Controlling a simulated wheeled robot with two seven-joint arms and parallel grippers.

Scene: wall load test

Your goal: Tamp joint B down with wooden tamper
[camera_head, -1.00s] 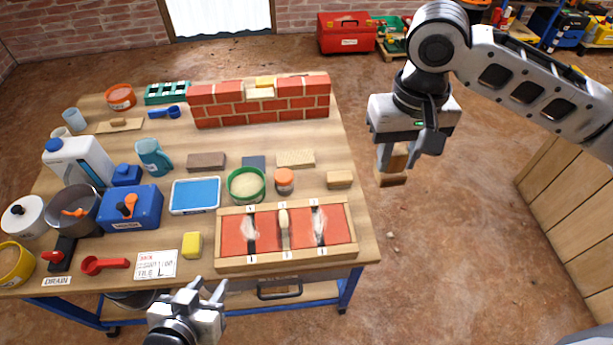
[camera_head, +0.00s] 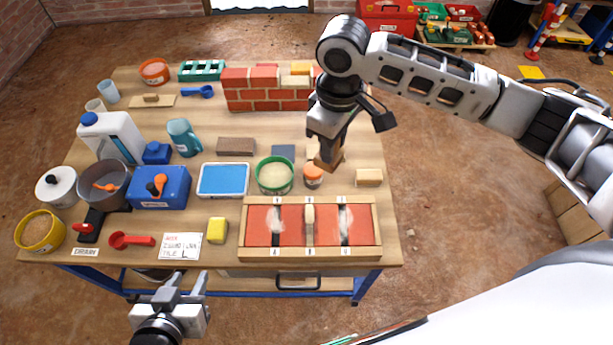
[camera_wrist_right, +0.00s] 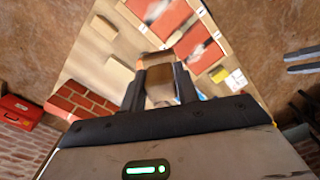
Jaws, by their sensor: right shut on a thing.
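The wooden tamper (camera_head: 328,159) is a brown block. My right gripper (camera_head: 327,140) is shut on it and holds it above the table, behind the joint board. It also shows between the fingers in the right wrist view (camera_wrist_right: 160,92). The joint board (camera_head: 310,252) is a wooden frame with red tiles and dark gaps between them. Joint B (camera_head: 309,224) is the middle gap, with a tan elongated lump along it. White material lies at the gaps on either side. My left gripper (camera_head: 188,287) is open and empty in front of the table's near edge.
A green bowl (camera_head: 274,175), a wood block (camera_head: 369,177) and a yellow sponge (camera_head: 217,230) are near the board. A brick wall (camera_head: 265,92) stands at the back.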

